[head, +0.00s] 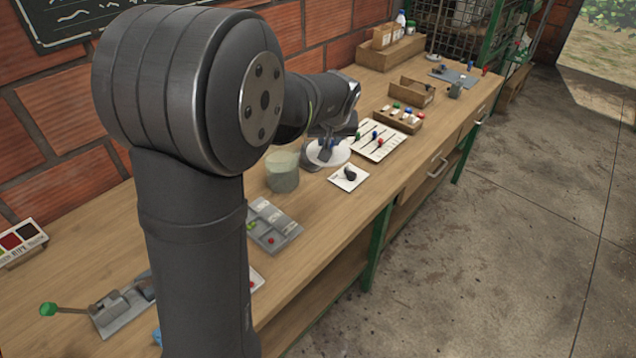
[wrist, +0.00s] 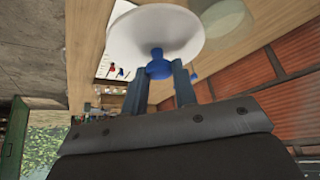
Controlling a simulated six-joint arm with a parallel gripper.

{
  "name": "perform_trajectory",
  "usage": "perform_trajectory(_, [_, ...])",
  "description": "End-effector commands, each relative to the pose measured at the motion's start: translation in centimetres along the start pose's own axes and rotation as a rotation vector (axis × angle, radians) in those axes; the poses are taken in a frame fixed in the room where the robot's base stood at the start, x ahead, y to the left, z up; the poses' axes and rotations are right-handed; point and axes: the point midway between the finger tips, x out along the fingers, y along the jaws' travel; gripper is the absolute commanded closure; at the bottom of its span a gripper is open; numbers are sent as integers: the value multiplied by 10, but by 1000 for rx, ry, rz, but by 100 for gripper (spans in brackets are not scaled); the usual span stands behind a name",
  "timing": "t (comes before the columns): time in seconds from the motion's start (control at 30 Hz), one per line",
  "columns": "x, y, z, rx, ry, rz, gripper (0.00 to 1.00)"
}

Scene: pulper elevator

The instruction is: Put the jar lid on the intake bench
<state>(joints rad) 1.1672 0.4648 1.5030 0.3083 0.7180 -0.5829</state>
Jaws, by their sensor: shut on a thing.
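The jar lid (head: 338,156) is a white disc with a blue knob, and it shows large in the wrist view (wrist: 150,30). My gripper (head: 326,142) is shut on the blue knob, with one finger on each side of it in the wrist view (wrist: 159,72). In the head view the lid is just right of a greenish jar (head: 283,178), low over the wooden bench (head: 318,205). I cannot tell whether the lid touches the bench. My arm hides part of the bench.
A white card with a dark object (head: 349,175) lies in front of the lid. A white board with coloured pieces (head: 376,140) and a wooden rack (head: 401,118) are to the right. Bare bench shows along the front edge.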

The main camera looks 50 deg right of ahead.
Motion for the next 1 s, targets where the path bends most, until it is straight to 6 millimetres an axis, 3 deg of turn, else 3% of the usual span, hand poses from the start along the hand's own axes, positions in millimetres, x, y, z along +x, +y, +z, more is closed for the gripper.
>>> perform_trajectory(0.03, [4,15,22,10,-4,-1,96])
perform_trajectory(0.2, [11,48,82,12,1,3,96])
perform_trajectory(0.4, [14,66,125,14,3,15,96])
perform_trajectory(0.57, [28,58,128,8,3,17,96])
perform_trajectory(1.0, [109,-2,96,8,3,17,96])
